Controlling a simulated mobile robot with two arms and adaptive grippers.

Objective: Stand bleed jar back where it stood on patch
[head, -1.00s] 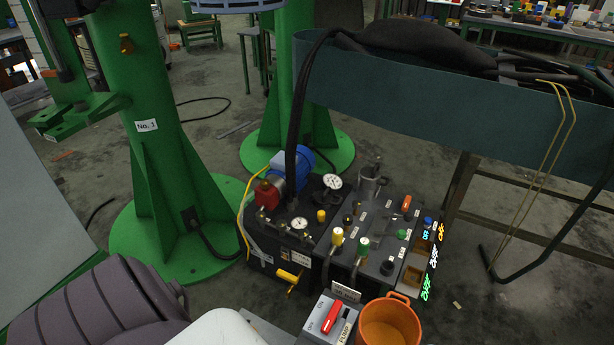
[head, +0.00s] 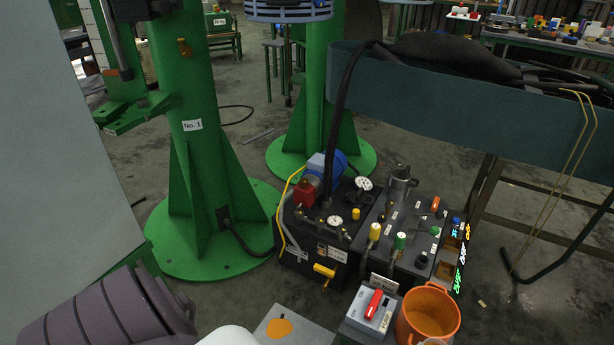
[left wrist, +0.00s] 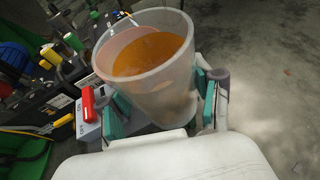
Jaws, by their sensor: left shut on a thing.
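The bleed jar (left wrist: 172,88), a clear tapering vessel with an open top, is in the left wrist view. Orange shows in its upper part; I cannot tell if this is its contents or something seen through it. My left gripper (left wrist: 163,100) is shut on it, with a teal pad on either side of the wall. An orange patch (head: 279,328) on a grey plate (head: 263,335) shows at the bottom of the head view, with nothing standing on the visible part. The left gripper is not clearly visible in the head view. My right gripper is out of view.
An orange bucket (head: 428,315) stands right of a switch box with a red lever (head: 374,304). The black pump unit (head: 320,245) with gauges and valves lies behind them. A green column (head: 190,150) stands at left, and a teal trough (head: 460,100) at right.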

